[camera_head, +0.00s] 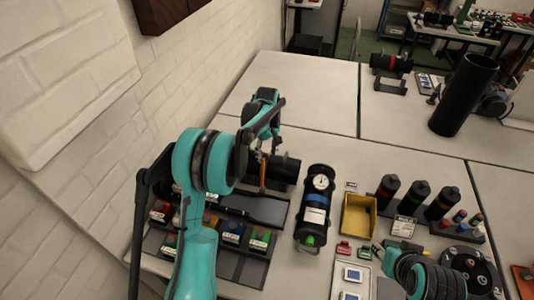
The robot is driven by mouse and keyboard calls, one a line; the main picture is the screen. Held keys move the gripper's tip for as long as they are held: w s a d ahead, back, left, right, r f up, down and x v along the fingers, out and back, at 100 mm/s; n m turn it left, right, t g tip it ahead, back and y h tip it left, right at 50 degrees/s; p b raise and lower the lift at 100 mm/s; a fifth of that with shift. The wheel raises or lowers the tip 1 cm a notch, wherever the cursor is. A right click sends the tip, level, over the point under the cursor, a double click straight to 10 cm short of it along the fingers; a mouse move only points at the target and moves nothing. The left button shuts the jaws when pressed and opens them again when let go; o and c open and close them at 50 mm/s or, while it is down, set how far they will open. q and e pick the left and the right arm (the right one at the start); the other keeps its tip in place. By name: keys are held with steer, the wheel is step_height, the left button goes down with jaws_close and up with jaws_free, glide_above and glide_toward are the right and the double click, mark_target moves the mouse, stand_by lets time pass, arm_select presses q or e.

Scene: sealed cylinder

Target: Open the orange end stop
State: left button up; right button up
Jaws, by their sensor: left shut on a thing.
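My left arm reaches in from the left, and its gripper (262,148) points down at the orange end stop (262,174). The end stop is a narrow upright orange strip beside a black cylinder (284,169) lying on its side. The left gripper is shut on the end stop; the fingertips are small and partly hidden by my arm. My right gripper (379,248) is at the lower right, near small red and green blocks; its fingers are too small to tell open or shut.
A cylinder with a gauge and blue band (314,207) lies right of the end stop. A yellow tray (359,216), dark bottles (413,199) and a tall black tube (463,95) are further right. Coloured boxes (232,233) sit in front. The table (310,95) behind is clear.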

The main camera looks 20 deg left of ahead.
arm_select(q)
step_height(320, 180, up, 12)
stand_by(0.4)
stand_by(0.3)
steer(key=s+d+r+m+t+b, duration=0.1)
steer(key=s+d+m+t+b, duration=0.15)
steer(key=s, duration=0.55)
steer(key=s+d+r+m+t+b, duration=0.1)
steer(key=s+m+b, duration=0.15)
steer(key=s, duration=0.45)
steer(key=s+d+f+m+t+b, duration=0.1)
steer(key=s+f+m+t, duration=0.1)
steer(key=s+f, duration=0.3)
steer(key=s+d+f+m+t+b, duration=0.1)
steer(key=s+f+m, duration=0.3)
steer(key=s, duration=0.7)
steer(key=shift+d+f+t+b, duration=0.2)
steer(key=shift+f+t+b, duration=0.15)
steer(key=shift+f, duration=0.6)
